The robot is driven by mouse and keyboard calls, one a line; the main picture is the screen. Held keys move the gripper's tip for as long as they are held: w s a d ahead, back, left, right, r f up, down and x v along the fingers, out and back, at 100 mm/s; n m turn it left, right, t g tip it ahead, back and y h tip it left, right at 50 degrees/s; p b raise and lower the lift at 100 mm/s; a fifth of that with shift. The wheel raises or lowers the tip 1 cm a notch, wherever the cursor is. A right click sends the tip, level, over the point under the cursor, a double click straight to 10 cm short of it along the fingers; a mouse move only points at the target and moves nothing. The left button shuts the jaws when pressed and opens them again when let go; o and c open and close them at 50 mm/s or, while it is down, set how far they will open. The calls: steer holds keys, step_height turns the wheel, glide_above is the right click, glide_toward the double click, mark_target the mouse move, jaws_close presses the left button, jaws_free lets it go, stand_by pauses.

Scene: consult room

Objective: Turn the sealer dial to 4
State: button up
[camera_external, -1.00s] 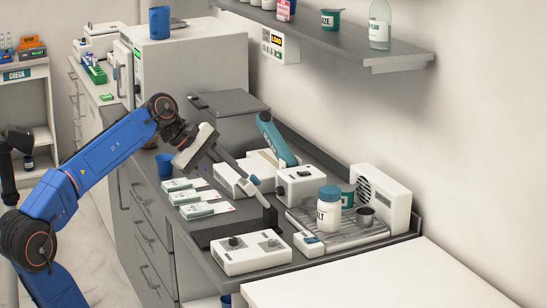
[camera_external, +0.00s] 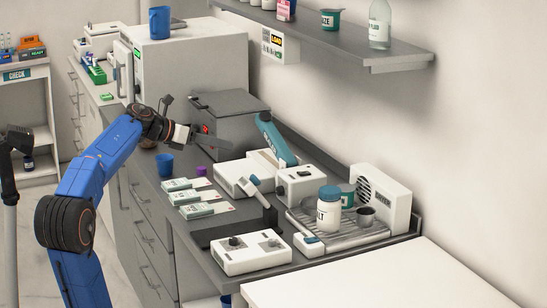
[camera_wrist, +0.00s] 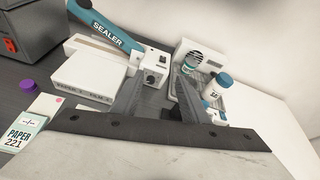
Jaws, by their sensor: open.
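The sealer (camera_external: 275,140) has a teal lever arm and a white body on the grey counter. Its lettered arm also shows in the wrist view (camera_wrist: 106,37). A small white control box stands at its near end, with a dark round dial (camera_wrist: 150,79) on its face; the dial's setting is too small to read. The dial is a small dark spot in the external view (camera_external: 281,190). My gripper (camera_external: 224,144) is open and empty, above the counter, left of the sealer and apart from it. In the wrist view the dial lies between its two grey fingers (camera_wrist: 160,76).
Paper packs (camera_external: 195,209) and a purple cap (camera_external: 201,171) lie left of the sealer. A white bottle with a blue lid (camera_external: 328,212) stands on a ribbed tray right of it.

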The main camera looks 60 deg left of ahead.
glide_toward(278, 192)
steer(key=x, duration=0.7)
steer(key=shift+w+a, duration=0.2)
steer(key=shift+a, duration=0.05)
stand_by(0.4)
jaws_close()
